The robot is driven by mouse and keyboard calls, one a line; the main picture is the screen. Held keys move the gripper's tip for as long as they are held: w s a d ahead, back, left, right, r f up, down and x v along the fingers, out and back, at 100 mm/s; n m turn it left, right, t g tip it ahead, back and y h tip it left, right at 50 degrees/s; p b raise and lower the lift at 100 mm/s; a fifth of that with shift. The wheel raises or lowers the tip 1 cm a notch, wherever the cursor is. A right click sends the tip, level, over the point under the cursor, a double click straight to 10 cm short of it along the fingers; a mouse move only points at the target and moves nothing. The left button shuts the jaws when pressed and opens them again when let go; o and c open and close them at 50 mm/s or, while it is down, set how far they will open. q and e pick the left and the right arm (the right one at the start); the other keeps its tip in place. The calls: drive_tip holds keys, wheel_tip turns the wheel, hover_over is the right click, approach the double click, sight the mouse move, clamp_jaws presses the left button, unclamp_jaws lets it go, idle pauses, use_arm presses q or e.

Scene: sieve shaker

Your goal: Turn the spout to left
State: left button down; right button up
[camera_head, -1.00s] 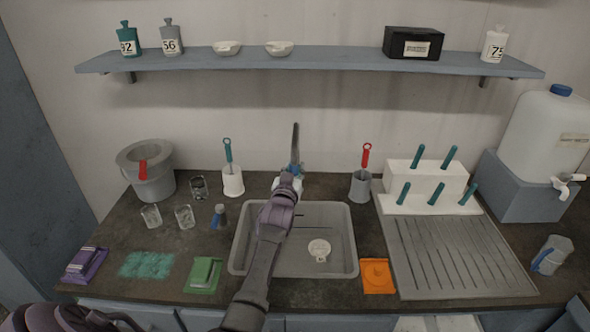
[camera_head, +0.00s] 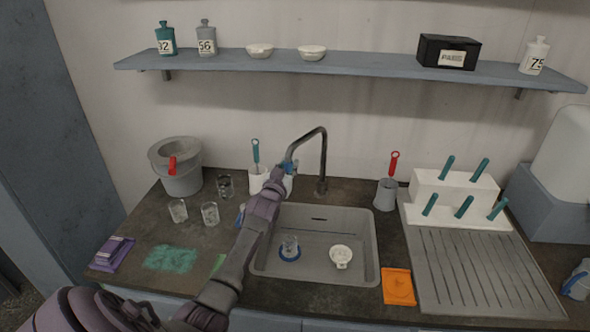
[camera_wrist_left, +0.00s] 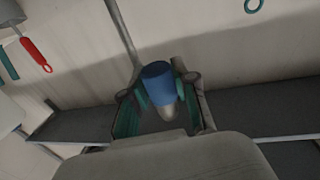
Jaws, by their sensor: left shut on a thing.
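The dark spout (camera_head: 325,160) rises behind the sink and arcs over to the left. Its end reaches my left gripper (camera_head: 281,172), left of the spout's base and near the white brush holder. In the left wrist view, the gripper's green-padded fingers (camera_wrist_left: 158,90) are closed around the blue tip (camera_wrist_left: 156,72) at the spout's end. The wrist and fingers partly hide that end in the head view. The grey sink (camera_head: 368,262) lies in front of the spout's base. My right gripper is not in view.
The sink holds a glass with a blue ring (camera_head: 290,248) and a small white strainer-like dish (camera_head: 341,257). A white brush holder (camera_head: 257,180) stands close to the gripper. Glasses (camera_head: 210,213) and a grey bucket (camera_head: 181,178) stand left; a grey brush holder (camera_head: 385,194) stands right.

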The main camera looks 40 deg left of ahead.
use_arm(q)
drive_tip(key=shift+a, duration=0.15)
drive_tip(key=c, duration=1.3)
unclamp_jaws()
drive_tip(key=o, duration=0.4)
drive_tip(key=shift+a, duration=0.15)
drive_tip(key=shift+o, duration=0.2)
drive_tip(key=shift+s+d+f, duration=0.1)
drive_tip(key=shift+s+d, duration=0.25)
drive_tip(key=shift+s, duration=0.15)
drive_tip(key=v, duration=1.1)
drive_tip(key=shift+a, duration=0.15)
